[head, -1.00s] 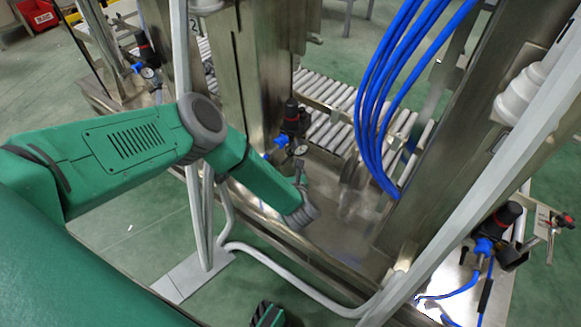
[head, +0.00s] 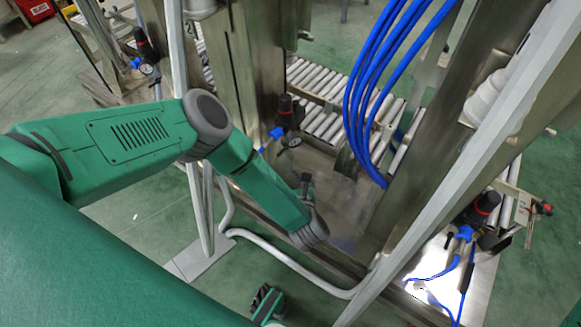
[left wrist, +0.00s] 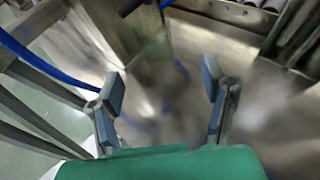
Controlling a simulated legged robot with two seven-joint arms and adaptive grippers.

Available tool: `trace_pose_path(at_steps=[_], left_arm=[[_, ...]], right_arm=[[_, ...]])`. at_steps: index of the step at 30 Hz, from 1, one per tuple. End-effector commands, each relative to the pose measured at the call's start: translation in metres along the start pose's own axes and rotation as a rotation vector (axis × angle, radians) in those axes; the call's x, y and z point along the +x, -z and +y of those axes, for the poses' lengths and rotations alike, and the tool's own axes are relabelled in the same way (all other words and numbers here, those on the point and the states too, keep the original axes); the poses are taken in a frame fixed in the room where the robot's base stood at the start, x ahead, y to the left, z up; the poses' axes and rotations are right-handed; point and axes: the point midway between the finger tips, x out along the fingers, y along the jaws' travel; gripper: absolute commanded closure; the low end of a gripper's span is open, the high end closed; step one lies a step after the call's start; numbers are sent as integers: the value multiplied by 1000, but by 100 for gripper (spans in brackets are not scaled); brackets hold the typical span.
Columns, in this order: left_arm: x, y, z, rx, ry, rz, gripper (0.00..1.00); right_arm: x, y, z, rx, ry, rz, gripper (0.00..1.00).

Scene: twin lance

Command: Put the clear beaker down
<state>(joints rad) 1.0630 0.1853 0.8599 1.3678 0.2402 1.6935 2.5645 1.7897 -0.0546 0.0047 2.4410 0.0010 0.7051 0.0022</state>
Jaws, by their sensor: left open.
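I cannot make out a clear beaker in either view. In the left wrist view my left gripper (left wrist: 162,85) is open, its two blue-grey finger pads wide apart. Nothing clearly shows between the pads; behind them is a shiny, blurred metal surface. In the head view my left arm reaches in from the left, and its dark wrist end is over the metal machine bed (head: 345,205).
White bent tubes (head: 290,272) and steel posts (head: 258,75) stand close around my left arm. Blue hoses (head: 372,95) hang to its right. A roller conveyor (head: 318,85) lies behind. Black-and-blue regulators (head: 287,115) stick up nearby. The green floor (head: 130,225) is open at the left.

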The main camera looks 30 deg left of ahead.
Motion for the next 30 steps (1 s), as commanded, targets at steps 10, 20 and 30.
trace_pose_path(at_steps=[10, 20, 30], left_arm=[[-13, 1, 0, 6, 5, 2, 34], [-79, 17, -47, 832, 472, 47, 34], [-166, 41, 49, 2259, 1181, -271, 34]], right_arm=[[-4, 0, 0, 0, 0, 0, 100], [-4, 0, 0, 0, 0, -1, 100], [-4, 0, 0, 0, 0, 0, 100]])
